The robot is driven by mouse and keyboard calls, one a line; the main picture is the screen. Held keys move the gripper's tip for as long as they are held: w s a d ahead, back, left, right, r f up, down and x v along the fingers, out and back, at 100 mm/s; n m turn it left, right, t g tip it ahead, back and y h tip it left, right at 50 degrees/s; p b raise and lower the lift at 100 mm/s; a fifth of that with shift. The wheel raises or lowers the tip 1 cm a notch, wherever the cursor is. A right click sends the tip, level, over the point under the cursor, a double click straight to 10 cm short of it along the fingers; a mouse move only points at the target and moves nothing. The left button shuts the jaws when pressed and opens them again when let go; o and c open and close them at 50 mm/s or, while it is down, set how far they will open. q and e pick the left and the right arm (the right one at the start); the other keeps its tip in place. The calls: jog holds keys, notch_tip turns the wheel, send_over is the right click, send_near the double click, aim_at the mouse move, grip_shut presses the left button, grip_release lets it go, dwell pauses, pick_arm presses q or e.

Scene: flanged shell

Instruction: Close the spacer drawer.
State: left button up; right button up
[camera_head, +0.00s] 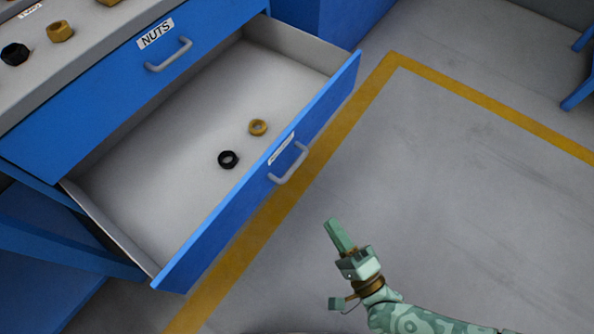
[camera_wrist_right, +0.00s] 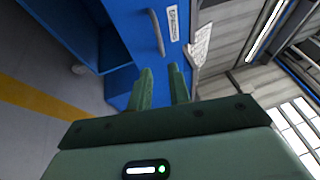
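The open drawer (camera_head: 235,215) is blue with a grey inside and is pulled far out of the cabinet. A black ring-shaped part (camera_head: 228,159) and a brass-coloured one (camera_head: 258,127) lie inside. My right gripper (camera_head: 341,238) is in front of the drawer, below and right of the handle in the head view, apart from it. In the right wrist view its fingers (camera_wrist_right: 161,86) are spread and empty, with a handle (camera_wrist_right: 157,33) on a blue front beyond them. My left gripper is not in view.
A shut drawer labelled NUTS (camera_head: 168,57) sits above the open one. Brass and black nuts (camera_head: 60,31) stand on the grey top. The floor to the right, with its yellow line (camera_head: 480,118), is clear.

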jog(key=b, duration=0.2)
send_near(296, 166)
jog(key=w, duration=0.1)
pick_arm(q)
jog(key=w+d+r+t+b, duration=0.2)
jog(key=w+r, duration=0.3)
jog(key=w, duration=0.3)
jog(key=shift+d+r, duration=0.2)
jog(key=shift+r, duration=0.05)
pick_arm(e)
jog(key=shift+a+f+x, duration=0.15)
jog(key=shift+x, duration=2.15)
jog(key=shift+a+f+x, duration=0.1)
jog(key=shift+x, duration=2.2)
jog(key=shift+s, duration=0.1)
grip_shut()
